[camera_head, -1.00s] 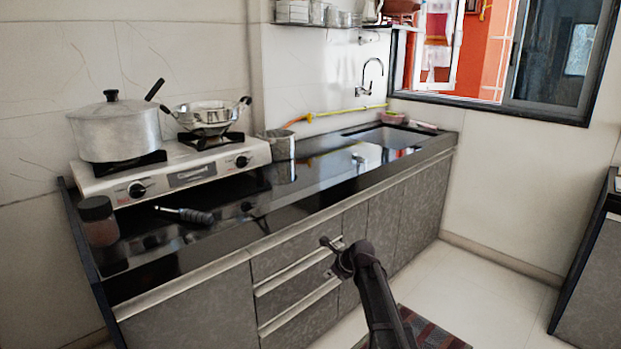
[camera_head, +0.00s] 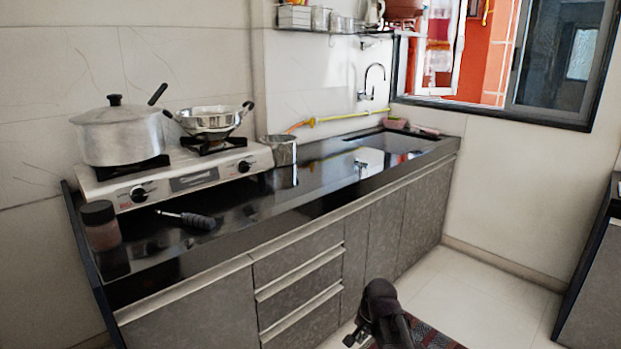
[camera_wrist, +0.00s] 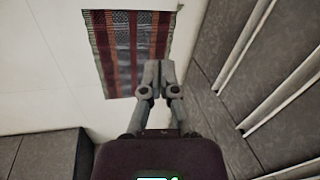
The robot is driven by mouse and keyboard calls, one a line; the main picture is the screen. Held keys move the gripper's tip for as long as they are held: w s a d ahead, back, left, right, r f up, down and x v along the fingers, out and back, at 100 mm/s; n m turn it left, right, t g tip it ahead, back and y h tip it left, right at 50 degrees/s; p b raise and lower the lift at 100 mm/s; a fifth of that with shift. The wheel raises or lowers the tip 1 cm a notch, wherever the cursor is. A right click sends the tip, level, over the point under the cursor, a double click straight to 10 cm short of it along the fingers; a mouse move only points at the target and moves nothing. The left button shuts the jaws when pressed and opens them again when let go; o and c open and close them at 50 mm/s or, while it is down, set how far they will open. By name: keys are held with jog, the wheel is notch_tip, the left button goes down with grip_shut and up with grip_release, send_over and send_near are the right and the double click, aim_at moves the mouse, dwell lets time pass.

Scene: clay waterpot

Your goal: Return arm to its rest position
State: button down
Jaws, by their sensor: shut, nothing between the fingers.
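My gripper (camera_wrist: 158,70) is in the middle of the wrist view, pointing down over the floor. Its two fingers are together with nothing between them. In the head view my gripper (camera_head: 350,339) shows only in small part at the bottom edge, low in front of the drawers, with my dark arm bent above it. It is empty and apart from the counter.
A striped mat (camera_wrist: 126,45) lies on the pale floor near my gripper. Drawers with long handles (camera_head: 300,272) stand close by. The black counter (camera_head: 225,235) holds a stove (camera_head: 190,172), a pot (camera_head: 118,135), a pan (camera_head: 210,120) and a jar (camera_head: 100,225).

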jog(key=s+d+n+g+h, duration=0.2)
jog(key=s+d+n, duration=0.2)
jog(key=s+n, duration=0.45)
notch_tip(320, 180, up, 34)
jog(key=m+p, duration=0.1)
jog(key=p, duration=3.3)
jog(key=shift+s+a, duration=0.2)
jog(key=shift+s, duration=0.25)
